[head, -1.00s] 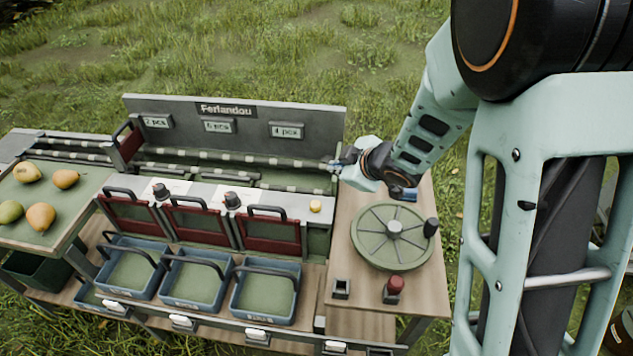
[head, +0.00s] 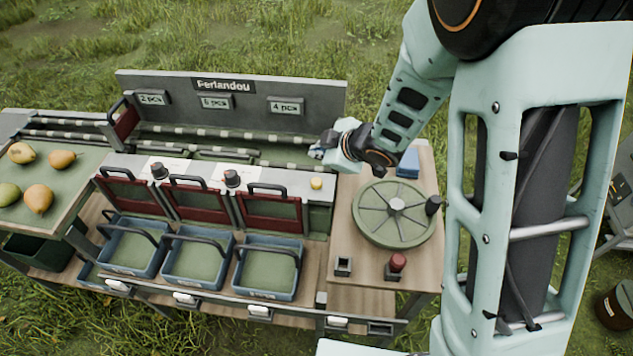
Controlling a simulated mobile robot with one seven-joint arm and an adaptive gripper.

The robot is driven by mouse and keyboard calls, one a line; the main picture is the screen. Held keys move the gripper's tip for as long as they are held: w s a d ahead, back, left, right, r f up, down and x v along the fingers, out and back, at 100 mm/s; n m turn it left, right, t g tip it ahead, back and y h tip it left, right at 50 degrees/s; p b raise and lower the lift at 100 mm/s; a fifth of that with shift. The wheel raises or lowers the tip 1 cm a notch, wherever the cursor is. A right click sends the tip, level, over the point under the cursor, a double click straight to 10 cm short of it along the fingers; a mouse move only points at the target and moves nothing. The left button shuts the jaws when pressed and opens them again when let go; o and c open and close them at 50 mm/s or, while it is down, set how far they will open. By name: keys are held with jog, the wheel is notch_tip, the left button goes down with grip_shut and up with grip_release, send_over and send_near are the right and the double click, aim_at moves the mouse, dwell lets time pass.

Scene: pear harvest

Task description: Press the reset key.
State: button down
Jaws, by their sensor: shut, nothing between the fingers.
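A small yellow key (head: 316,183) sits on the right end of the grey ledge. A red-topped knob (head: 397,262) stands on the wooden top at the right. No reset label is readable on either. My gripper (head: 316,151) is shut and empty. Its fingertips point left, beyond the yellow key and above it in the picture, apart from it. The exact height of the gripper above the bench is hard to tell.
A green handwheel (head: 394,213) with a dark handle is right of the key. Red gates (head: 269,211) with black handles stand left, with blue baskets (head: 267,267) before them. Several pears (head: 39,198) lie on a green tray (head: 66,187). Signs (head: 284,107) line the back panel (head: 322,97).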

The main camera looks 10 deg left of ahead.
aim_at(318, 183)
jog(key=shift+f+b, duration=3.25)
jog(key=shift+f, duration=0.65)
jog(key=shift+f+b, duration=0.45)
jog(key=shift+f+b, duration=0.45)
jog(key=shift+r, duration=0.1)
jog(key=shift+r+p, duration=0.8)
notch_tip(318, 183, up, 5)
jog(key=p, duration=0.4)
jog(key=shift+p, duration=0.3)
